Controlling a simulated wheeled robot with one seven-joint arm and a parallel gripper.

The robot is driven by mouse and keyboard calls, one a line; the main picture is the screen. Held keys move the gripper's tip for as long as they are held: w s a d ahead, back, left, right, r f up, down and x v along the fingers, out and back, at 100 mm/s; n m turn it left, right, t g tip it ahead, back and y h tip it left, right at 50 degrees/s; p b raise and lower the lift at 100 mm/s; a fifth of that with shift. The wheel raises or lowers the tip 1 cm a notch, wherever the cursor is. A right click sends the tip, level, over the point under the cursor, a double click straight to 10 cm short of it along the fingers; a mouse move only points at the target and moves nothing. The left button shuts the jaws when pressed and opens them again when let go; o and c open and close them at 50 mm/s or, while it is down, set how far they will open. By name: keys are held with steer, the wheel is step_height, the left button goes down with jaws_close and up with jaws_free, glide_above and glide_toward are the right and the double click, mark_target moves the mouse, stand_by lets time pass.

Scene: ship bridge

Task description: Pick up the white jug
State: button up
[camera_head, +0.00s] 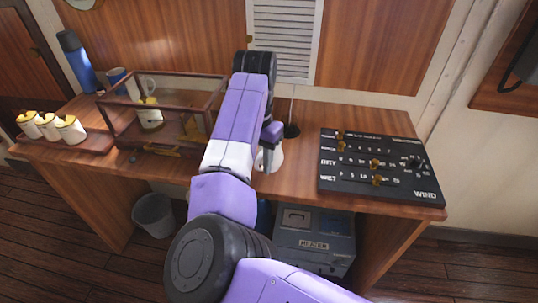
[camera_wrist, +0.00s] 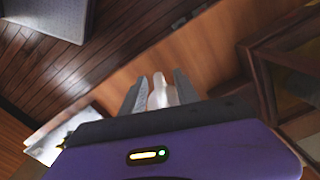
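The white jug (camera_head: 275,160) stands on the wooden desk near its front middle, mostly hidden behind my arm and gripper in the head view. My gripper (camera_head: 270,136) is right above and against it in that view. In the wrist view a narrow white part of the jug (camera_wrist: 159,98) shows between the two grey fingers of my gripper (camera_wrist: 158,86). The fingers are apart, with small gaps seeming to show on each side of the white part. The jug's lower part and full outline are hidden.
A glass case (camera_head: 118,135) stands left of my arm, a black control panel (camera_head: 340,185) to the right. A tray (camera_head: 92,143) with lidded canisters, a blue bottle (camera_head: 77,62) and mugs (camera_head: 118,78) are farther left. A heater (camera_head: 313,244) and bin (camera_head: 153,215) are below.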

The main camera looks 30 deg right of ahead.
steer(key=shift+f, duration=1.15)
jaws_close()
steer(key=shift+r, duration=0.1)
stand_by(0.4)
